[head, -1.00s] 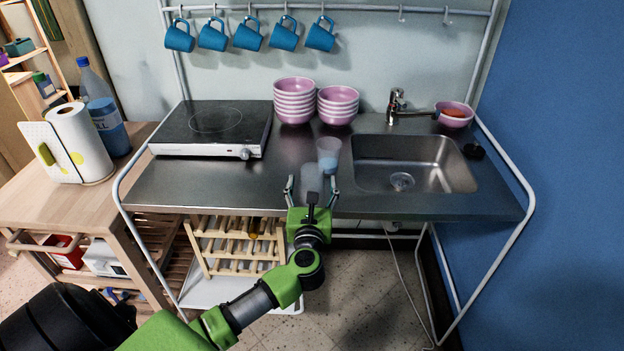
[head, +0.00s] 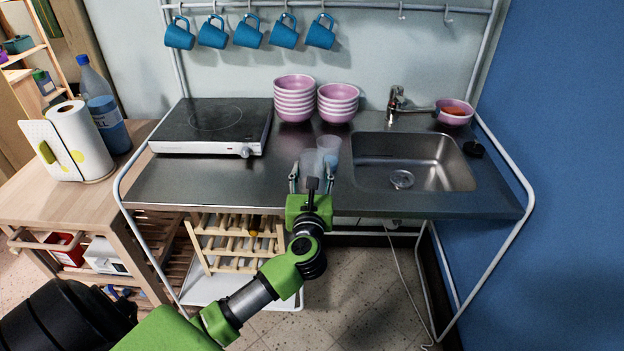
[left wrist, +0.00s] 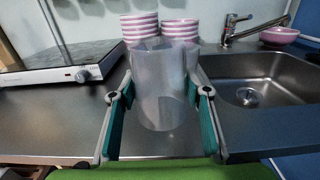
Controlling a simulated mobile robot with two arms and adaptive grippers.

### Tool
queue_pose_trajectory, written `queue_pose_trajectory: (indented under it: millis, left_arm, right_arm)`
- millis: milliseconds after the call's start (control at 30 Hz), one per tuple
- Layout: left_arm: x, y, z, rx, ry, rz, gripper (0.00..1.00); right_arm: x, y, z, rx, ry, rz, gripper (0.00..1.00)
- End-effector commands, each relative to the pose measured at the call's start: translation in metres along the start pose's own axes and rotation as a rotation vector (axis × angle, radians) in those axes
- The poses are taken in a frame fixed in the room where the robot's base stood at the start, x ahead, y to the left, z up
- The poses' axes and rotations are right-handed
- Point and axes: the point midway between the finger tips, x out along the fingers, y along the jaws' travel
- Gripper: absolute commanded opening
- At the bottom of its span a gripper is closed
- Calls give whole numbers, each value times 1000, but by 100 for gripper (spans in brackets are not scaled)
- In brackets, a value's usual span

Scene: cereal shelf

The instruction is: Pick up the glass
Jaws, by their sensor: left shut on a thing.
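A clear, faintly bluish glass (head: 312,160) stands upright between the fingers of my left gripper (head: 312,175), near the counter's front edge. In the left wrist view the glass (left wrist: 164,85) fills the middle, with a finger of the left gripper (left wrist: 160,88) against each side. The gripper is shut on it. Whether its base touches the counter is hard to tell. A second translucent cup (head: 330,148) stands just behind and to the right in the head view, partly hidden by the held glass. My right gripper is not in view.
The sink (head: 425,165) is to the right, the cooktop (head: 212,127) to the left. Two stacks of pink bowls (head: 294,100) stand behind. Blue mugs (head: 247,33) hang from a rail above. The steel counter (head: 220,185) is bare left of the glass.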

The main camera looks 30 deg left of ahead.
Motion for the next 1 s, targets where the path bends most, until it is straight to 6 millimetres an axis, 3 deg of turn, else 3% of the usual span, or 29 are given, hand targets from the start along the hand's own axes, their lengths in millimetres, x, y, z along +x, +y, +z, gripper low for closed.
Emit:
queue_pose_trajectory:
  millis: [233, 400, 600, 800, 1000]
  left_arm:
    - [-49, 0, 56, -8, 1, -3, 15]
    - [-91, 0, 70, -6, 4, -3, 15]
    - [-122, -1, 84, -3, 4, -3, 15]
    - [-135, 0, 91, -1, 3, -1, 15]
    - [-130, 0, 99, -1, 0, 10, 15]
  right_arm:
    - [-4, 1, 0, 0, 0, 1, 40]
    - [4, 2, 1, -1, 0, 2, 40]
    - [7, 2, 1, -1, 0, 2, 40]
    - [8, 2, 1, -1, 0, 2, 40]
    - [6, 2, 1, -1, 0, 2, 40]
